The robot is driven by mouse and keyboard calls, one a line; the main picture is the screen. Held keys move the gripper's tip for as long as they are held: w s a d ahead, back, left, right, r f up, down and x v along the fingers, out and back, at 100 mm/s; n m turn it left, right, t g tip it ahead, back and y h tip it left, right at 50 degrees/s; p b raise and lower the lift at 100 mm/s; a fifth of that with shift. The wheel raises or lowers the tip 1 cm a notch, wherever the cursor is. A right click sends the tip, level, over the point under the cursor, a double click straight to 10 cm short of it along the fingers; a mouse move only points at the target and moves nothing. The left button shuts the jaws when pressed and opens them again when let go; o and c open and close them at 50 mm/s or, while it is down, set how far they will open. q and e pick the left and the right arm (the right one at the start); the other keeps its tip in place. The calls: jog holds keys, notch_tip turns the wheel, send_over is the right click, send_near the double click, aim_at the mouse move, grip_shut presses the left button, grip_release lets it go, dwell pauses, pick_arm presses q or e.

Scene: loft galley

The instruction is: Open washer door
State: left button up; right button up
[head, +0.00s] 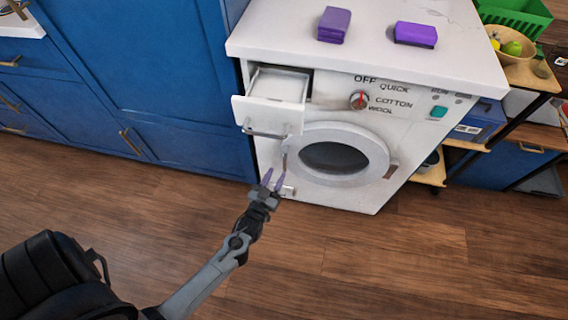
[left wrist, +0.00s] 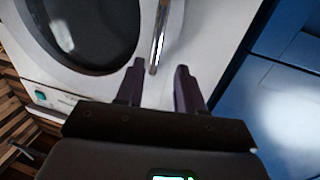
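A white washer (head: 335,187) stands against the blue cabinets, its round door (head: 335,155) shut with a dark window. The door's vertical metal handle (head: 285,157) is on the door's left side. In the left wrist view the handle (left wrist: 158,40) reaches down toward the gap between the fingers. My left gripper (head: 272,180) is open just below and in front of the handle, with purple-dark fingertips. The left wrist view shows its fingers (left wrist: 160,88) apart on either side of the handle's end; contact cannot be told. My right gripper is not in view.
The detergent drawer (head: 268,113) is pulled out above the door's left side. Two purple blocks, one on the left (head: 334,24) and one on the right (head: 416,34), lie on the washer top. Shelves with a bowl (head: 513,45) stand at right. The wooden floor (head: 400,270) in front is clear.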

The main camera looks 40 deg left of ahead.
aim_at(284, 164)
pick_arm(q)
jog(key=b+x, duration=0.1)
jog(key=x, duration=0.1)
jog(key=b+x, duration=0.1)
jog(key=x, duration=0.2)
jog(key=shift+w+d+f, duration=0.1)
jog(key=shift+w+d, duration=0.05)
jog(key=shift+w, duration=0.15)
jog(key=shift+w+a+b, duration=0.3)
jog(key=shift+w+a, duration=0.05)
jog(key=shift+w, duration=0.2)
jog(key=shift+w+d, duration=0.2)
jog(key=shift+w, duration=0.05)
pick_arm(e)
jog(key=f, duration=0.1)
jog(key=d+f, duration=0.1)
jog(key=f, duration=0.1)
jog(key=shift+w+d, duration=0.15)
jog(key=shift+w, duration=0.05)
pick_arm(q)
jog(key=shift+a, duration=0.1)
jog(key=shift+c, duration=0.3)
jog(key=shift+c, duration=1.3)
grip_shut()
